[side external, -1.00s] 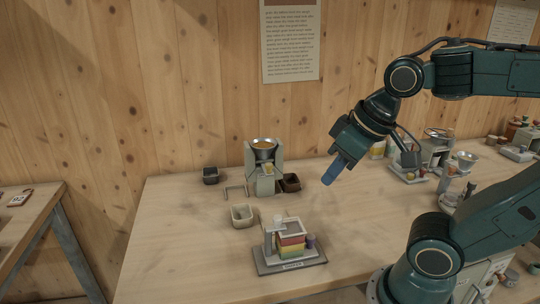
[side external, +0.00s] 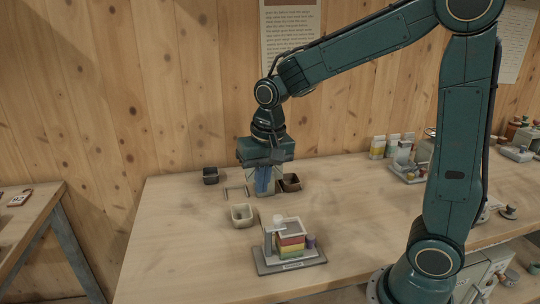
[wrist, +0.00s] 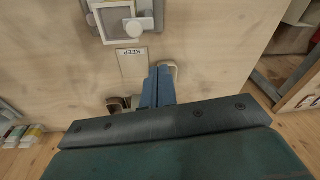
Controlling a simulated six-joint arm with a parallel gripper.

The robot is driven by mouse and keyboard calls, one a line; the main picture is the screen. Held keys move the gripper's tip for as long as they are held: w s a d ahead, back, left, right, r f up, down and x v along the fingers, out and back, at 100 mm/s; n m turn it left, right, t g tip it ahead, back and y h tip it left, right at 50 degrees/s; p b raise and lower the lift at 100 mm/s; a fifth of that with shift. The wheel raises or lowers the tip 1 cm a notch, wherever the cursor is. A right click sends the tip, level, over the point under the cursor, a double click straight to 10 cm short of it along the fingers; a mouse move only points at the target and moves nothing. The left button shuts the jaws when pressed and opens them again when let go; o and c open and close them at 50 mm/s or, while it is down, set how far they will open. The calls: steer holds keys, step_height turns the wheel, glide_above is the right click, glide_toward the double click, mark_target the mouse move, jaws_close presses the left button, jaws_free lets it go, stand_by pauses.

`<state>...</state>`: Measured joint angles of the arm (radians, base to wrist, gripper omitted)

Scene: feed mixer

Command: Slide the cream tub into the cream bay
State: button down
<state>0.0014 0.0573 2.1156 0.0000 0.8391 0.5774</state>
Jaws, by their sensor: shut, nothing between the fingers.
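The cream tub (side external: 241,215) stands upright and open-topped on the table, in front of a thin pale U-shaped frame (side external: 236,192), which may be the cream bay. My gripper (side external: 263,194) points down, shut and empty, behind and to the right of the tub and in front of the feed mixer (side external: 277,186), most of which it hides. In the wrist view my shut blue fingers (wrist: 161,70) partly cover a cream rim (wrist: 174,68), probably the tub's. I cannot tell how high the fingertips are above the table.
A dark tub (side external: 210,175) stands at the back left and a brown tub (side external: 291,183) right of the mixer. A grey stand with coloured layers (side external: 290,244) is at the front. A KEEP label (wrist: 131,53) shows in the wrist view. The table's left side is clear.

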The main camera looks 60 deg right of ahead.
mark_target(242, 214)
steer(key=w+f+m+g, duration=0.1)
steer(key=w+f+m, duration=0.1)
steer(key=w+f, duration=0.3)
step_height(242, 214, down, 2)
steer(key=shift+f, duration=0.1)
step_height(242, 214, down, 10)
steer(key=shift+r, duration=0.1)
steer(key=shift+w+d, duration=0.75)
steer(key=shift+d, duration=0.05)
steer(key=shift+w+d, duration=0.7)
steer(key=w+d, duration=0.7)
steer(key=shift+w+d, duration=0.15)
stand_by(0.4)
